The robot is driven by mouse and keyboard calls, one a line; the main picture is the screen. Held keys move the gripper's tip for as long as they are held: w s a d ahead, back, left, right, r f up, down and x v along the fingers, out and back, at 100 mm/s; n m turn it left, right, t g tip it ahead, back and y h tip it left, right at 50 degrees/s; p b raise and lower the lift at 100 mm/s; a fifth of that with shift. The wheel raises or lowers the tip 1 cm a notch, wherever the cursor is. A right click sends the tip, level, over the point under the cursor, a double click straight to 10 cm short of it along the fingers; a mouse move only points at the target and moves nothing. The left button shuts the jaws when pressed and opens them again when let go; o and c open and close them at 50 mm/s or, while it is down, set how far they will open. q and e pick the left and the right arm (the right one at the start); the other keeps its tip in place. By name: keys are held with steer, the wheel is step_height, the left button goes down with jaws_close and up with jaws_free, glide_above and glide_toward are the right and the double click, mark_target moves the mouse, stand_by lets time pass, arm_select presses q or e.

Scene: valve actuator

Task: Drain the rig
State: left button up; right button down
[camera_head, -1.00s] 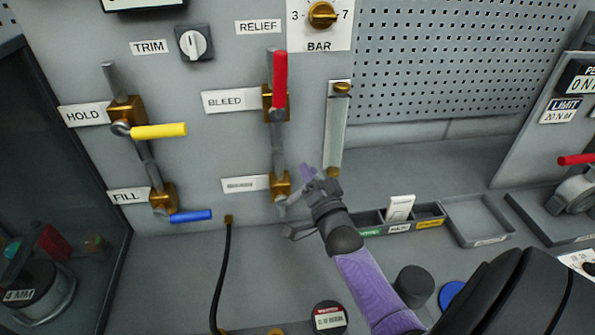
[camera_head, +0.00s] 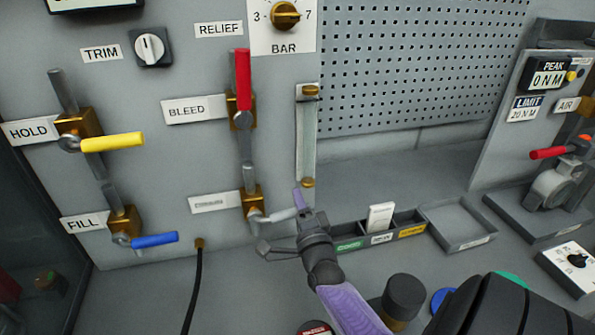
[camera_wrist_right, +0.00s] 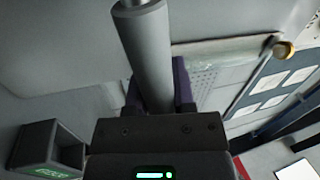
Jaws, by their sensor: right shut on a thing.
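A brass valve (camera_head: 253,201) sits low on the panel beside a label (camera_head: 215,203) too small to read. Its grey lever (camera_head: 277,216) points right, nearly level. My right gripper (camera_head: 299,208) is shut on this lever's outer end. In the right wrist view the grey handle (camera_wrist_right: 147,50) runs between the purple fingers (camera_wrist_right: 157,85). Above, the red BLEED lever (camera_head: 243,80) stands upright. The yellow HOLD lever (camera_head: 113,142) and the blue FILL lever (camera_head: 155,240) point right, roughly level. My left gripper is not in view.
A black hose (camera_head: 193,290) hangs left of my right gripper. A clear tube (camera_head: 306,140) stands just above it. A sectioned tray (camera_head: 370,238) with a white card (camera_head: 381,215) lies right of it. A knob-topped cylinder (camera_head: 403,296) stands close to my right forearm.

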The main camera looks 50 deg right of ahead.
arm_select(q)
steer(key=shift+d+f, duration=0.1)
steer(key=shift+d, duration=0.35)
arm_select(e)
steer(key=shift+f, duration=0.15)
steer(key=shift+c, duration=2.2)
jaws_free()
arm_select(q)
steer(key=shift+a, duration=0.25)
